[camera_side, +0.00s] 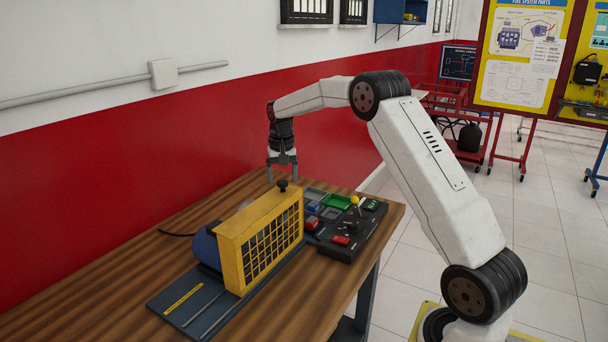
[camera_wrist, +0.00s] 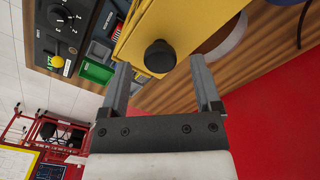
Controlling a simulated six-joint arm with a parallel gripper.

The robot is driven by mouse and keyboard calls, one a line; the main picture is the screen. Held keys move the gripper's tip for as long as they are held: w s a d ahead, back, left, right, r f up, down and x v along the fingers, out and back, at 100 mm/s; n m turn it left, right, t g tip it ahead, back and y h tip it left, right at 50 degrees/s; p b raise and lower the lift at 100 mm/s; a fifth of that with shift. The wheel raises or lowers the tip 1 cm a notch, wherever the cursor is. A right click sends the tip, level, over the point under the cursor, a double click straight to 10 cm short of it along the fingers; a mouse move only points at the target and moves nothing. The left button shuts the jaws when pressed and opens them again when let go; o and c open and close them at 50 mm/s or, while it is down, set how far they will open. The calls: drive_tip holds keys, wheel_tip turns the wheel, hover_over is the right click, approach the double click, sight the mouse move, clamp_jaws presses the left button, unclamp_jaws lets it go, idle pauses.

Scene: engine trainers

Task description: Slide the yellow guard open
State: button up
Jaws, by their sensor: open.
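The yellow guard (camera_side: 262,240) is a box-like cover with a grid of openings in its side. It stands on a dark base plate with rails (camera_side: 205,303) on the wooden table and hides much of a blue rounded machine (camera_side: 206,246). A black knob (camera_side: 282,186) sits on top of the guard; the wrist view shows it (camera_wrist: 160,56) just beyond my fingertips. My gripper (camera_side: 282,176) is open and empty, pointing down near the knob. In the wrist view the gripper's two fingers (camera_wrist: 160,85) are spread on either side of the knob's line, apart from it.
The red wall (camera_side: 90,215) runs behind the wooden table (camera_side: 120,275). The base plate's left front is clear.

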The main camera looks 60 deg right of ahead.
drive_tip(key=shift+f, duration=0.6)
clamp_jaws()
drive_tip(key=shift+r, duration=0.1)
idle(1.0)
